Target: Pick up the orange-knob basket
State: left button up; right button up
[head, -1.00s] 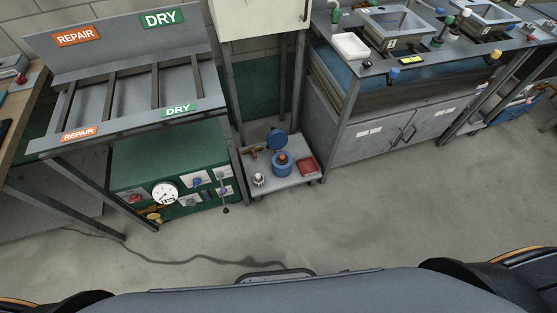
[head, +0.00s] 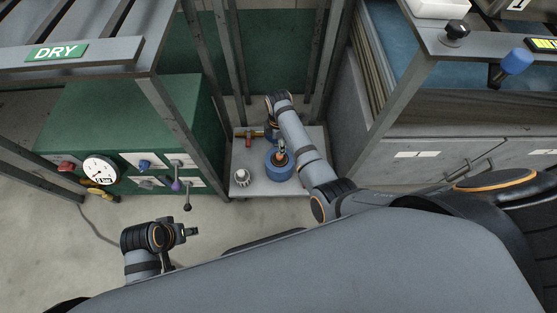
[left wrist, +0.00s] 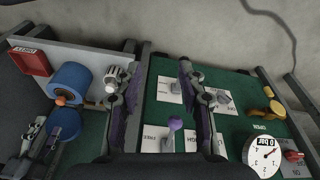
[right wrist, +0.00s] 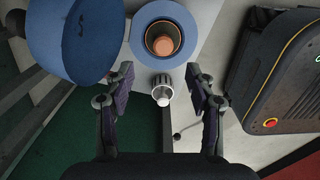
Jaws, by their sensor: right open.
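A blue round container with an orange knob in its middle, which I take for the orange-knob basket (head: 279,168), sits on the low grey cart (head: 252,186). My right arm reaches over the cart, and my right gripper (right wrist: 160,75) is open and empty. In the right wrist view the orange knob (right wrist: 163,40) lies ahead of the fingertips, with no contact visible. A blue disc (right wrist: 75,35) stands beside the container. My left gripper (head: 192,232) is away from the cart at the lower left; its fingers are apart and empty in the left wrist view (left wrist: 162,68).
A small white-and-grey knob (head: 242,177) stands on the cart near the container. A green panel box (head: 130,115) with gauge and levers stands left. Grey frame posts (head: 230,60) rise behind the cart. A grey cabinet (head: 385,165) stands right. A red tray (left wrist: 30,62) shows in the left wrist view.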

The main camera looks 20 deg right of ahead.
jog(key=b, duration=0.1)
send_over(280, 160)
jog(key=w, duration=0.2)
notch_tip(280, 160, down, 4)
jog(key=shift+d+f, duration=0.1)
jog(key=shift+d, duration=0.05)
jog(key=f+b, duration=0.2)
jog(key=f, duration=0.1)
jog(key=f+b, duration=0.1)
jog(key=shift+s+f+b, duration=0.25)
jog(key=shift+f+b, duration=0.05)
jog(key=shift+f, duration=0.35)
pick_arm(q)
jog(key=w+f+t, duration=0.1)
jog(key=d+f+t, duration=0.1)
jog(key=f, duration=0.1)
jog(key=w+d+f+t, duration=0.1)
jog(key=f, duration=0.1)
jog(key=shift+w+t+h, duration=0.3)
jog(key=shift+h, duration=0.1)
pick_arm(e)
jog(key=shift+r, duration=0.1)
jog(key=shift+c, duration=0.4)
grip_shut()
